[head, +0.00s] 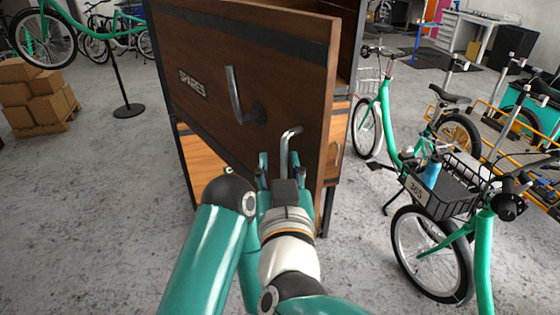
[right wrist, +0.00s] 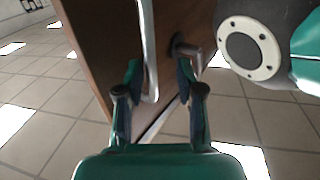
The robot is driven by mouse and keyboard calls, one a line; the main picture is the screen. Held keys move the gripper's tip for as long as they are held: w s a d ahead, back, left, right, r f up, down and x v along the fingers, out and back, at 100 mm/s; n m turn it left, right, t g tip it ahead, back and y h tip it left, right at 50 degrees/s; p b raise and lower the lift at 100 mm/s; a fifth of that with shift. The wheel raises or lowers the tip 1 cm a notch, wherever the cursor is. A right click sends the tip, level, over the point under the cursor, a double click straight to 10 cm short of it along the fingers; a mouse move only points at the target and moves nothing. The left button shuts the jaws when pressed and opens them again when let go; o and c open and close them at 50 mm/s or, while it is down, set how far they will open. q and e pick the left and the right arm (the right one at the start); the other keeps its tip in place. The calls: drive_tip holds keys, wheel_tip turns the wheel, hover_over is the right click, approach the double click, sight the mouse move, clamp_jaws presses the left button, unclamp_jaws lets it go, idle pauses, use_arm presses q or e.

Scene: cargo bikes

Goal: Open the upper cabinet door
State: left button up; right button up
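The upper cabinet door (head: 205,50) is dark brown wood with a SPARES plate and a bent metal handle (head: 236,97). It stands ajar: its right edge is away from the cabinet body (head: 347,45), and a dark gap shows behind it. A second bent metal bar (head: 289,150) rises at my right gripper (head: 280,165), in front of the lower part of the door. In the right wrist view my right gripper (right wrist: 160,80) has its fingers apart, with a metal bar (right wrist: 148,50) between them. I cannot tell whether they touch it. My left gripper is not in view.
Lighter wooden fronts (head: 203,165) show below the door. A green bike with a basket (head: 450,190) stands close on the right, with another bike (head: 385,110) behind it. Cardboard boxes (head: 38,100) are stacked at the far left. The grey floor left of the cabinet is clear.

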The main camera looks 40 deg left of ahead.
drive_tip(key=v, duration=0.6)
